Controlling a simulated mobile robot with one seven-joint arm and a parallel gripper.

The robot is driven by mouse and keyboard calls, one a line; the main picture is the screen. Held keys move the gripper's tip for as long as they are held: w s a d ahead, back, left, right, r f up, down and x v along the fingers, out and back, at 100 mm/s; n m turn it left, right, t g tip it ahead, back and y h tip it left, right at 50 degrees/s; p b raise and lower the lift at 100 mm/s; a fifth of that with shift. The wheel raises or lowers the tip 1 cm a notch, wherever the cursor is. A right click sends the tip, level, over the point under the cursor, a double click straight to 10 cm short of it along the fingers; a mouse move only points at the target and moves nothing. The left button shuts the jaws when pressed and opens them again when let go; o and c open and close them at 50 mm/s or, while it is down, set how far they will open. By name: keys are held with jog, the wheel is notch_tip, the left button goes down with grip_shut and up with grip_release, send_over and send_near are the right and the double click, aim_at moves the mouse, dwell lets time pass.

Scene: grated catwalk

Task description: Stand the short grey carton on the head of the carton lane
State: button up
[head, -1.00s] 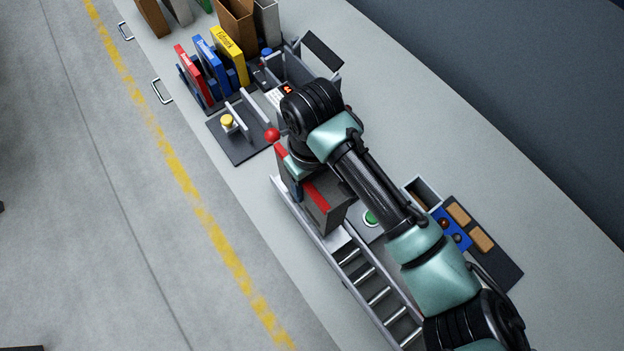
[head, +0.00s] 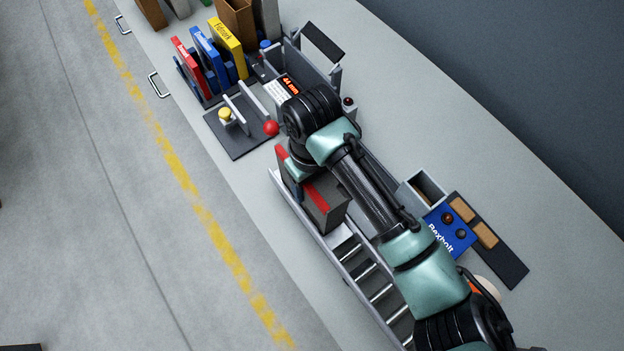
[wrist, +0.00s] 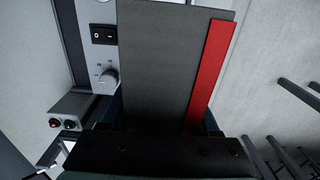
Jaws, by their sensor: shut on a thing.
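The short grey carton (head: 332,213) with a red stripe is at the upper end of the carton lane (head: 352,258), a sloping rack with metal rollers. My gripper (wrist: 165,128) is shut on the carton. In the wrist view the carton's grey face (wrist: 165,60) fills the middle, its red stripe along the right side. In the head view my arm covers most of my gripper and part of the carton. The carton looks upright over the head of the lane. I cannot tell whether its bottom touches the lane.
A red-knobbed lever fixture (head: 238,118) and upright red, blue and yellow boxes (head: 212,60) stand up-left. A keypad device (head: 285,90) is beyond my wrist. A blue box (head: 447,231) and open grey bin (head: 426,188) are right of my arm.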

jog(key=shift+f, duration=0.25)
jog(key=o, duration=1.5)
jog(key=shift+c, duration=0.2)
jog(key=shift+o, duration=0.2)
jog(key=shift+r, duration=0.1)
notch_tip(320, 180, up, 8)
jog(key=p, duration=0.7)
jog(key=shift+p, duration=0.3)
